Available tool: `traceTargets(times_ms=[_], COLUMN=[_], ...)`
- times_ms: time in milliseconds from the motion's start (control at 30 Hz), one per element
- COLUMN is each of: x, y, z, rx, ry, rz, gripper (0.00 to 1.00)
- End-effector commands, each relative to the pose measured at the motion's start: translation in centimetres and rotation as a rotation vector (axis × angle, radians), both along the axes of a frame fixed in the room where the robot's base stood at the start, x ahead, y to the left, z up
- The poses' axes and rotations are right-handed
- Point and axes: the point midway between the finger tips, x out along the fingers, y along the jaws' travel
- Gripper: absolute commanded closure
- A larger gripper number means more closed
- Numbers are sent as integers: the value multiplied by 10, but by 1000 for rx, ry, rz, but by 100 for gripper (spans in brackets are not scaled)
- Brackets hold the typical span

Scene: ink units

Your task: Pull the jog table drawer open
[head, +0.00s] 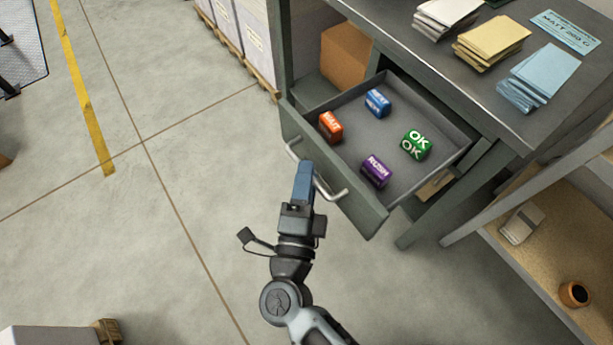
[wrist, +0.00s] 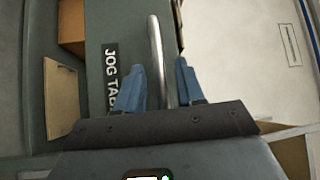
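The jog table drawer (head: 362,207) is pulled well out of the grey table (head: 460,75), its inside in plain view. Its pale bar handle (head: 332,191) runs across the drawer front. My gripper (head: 304,168) is at the middle of the handle, pointing at the drawer front. In the wrist view, the handle (wrist: 156,55) passes between the two blue fingers of my gripper (wrist: 160,75). The fingers stand apart with a small gap on each side of the bar. The label (wrist: 111,75) on the drawer front is partly hidden by a finger.
Orange (head: 330,127), blue (head: 377,103), green (head: 416,144) and purple (head: 376,171) stamp blocks lie in the drawer. Paper stacks (head: 491,43) are on the tabletop. A wooden shelf (head: 530,265) stands at right.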

Motion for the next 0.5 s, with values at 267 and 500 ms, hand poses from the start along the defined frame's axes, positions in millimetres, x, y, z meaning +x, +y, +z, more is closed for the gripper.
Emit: traceTargets(times_ms=[267, 500], x=[0, 0], y=[0, 0], z=[0, 0], rx=[0, 0], ry=[0, 0], rz=[0, 0], gripper=[71, 94])
